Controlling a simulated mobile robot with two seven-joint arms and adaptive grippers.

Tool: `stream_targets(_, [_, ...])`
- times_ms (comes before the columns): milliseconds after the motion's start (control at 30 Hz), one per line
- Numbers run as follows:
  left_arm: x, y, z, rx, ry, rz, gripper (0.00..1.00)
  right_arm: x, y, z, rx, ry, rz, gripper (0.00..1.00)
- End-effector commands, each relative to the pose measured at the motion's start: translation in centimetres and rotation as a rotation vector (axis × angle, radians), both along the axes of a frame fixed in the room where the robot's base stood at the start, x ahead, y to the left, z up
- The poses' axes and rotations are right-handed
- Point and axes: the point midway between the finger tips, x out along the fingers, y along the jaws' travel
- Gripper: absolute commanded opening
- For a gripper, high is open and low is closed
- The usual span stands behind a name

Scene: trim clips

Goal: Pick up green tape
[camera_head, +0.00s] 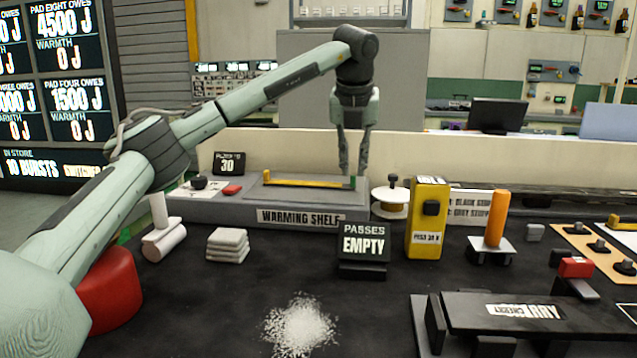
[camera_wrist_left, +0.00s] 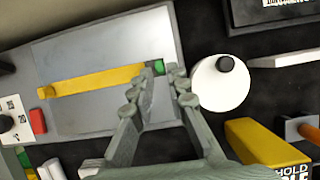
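A long yellow strip (camera_head: 300,182) lies on the grey warming shelf (camera_head: 262,197). Its right end carries a small green piece (camera_head: 353,182), the only green I see on the shelf; it looks like the green tape. In the left wrist view the green piece (camera_wrist_left: 158,67) shows just beyond my fingertips, partly hidden by them. My left gripper (camera_head: 353,172) points down over the strip's right end, with a gap between its fingers. It also shows in the left wrist view (camera_wrist_left: 164,80) with nothing clearly held. Contact with the green piece cannot be told. My right gripper is out of view.
A white spool (camera_head: 391,203) stands right of the shelf, then a yellow box (camera_head: 427,220) and an orange post (camera_head: 496,218). A "passes empty" sign (camera_head: 363,245) stands in front. White folded pads (camera_head: 228,245) and white granules (camera_head: 299,324) lie on the dark table.

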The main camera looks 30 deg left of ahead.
Motion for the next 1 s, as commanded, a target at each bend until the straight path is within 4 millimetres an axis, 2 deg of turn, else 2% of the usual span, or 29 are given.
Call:
stream_targets(100, [0.6, 0.4, -1.6, 0.001, 0.003, 0.002, 0.15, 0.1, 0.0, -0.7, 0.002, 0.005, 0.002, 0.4])
stream_targets(233, [0.9, 0.5, -2.4, 0.0, 0.0, 0.001, 0.15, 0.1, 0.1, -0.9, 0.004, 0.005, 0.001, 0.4])
stream_targets(433, [0.9, 0.5, -2.5, 0.0, 0.0, 0.001, 0.15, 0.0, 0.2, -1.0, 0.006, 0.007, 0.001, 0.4])
stream_targets(567, [0.9, 0.5, -2.4, 0.0, 0.0, 0.001, 0.01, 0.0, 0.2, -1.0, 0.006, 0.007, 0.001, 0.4])
stream_targets(1000, [1.0, 0.4, -1.9, 0.0, -0.002, 0.0, 0.0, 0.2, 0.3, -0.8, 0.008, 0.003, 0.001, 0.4])
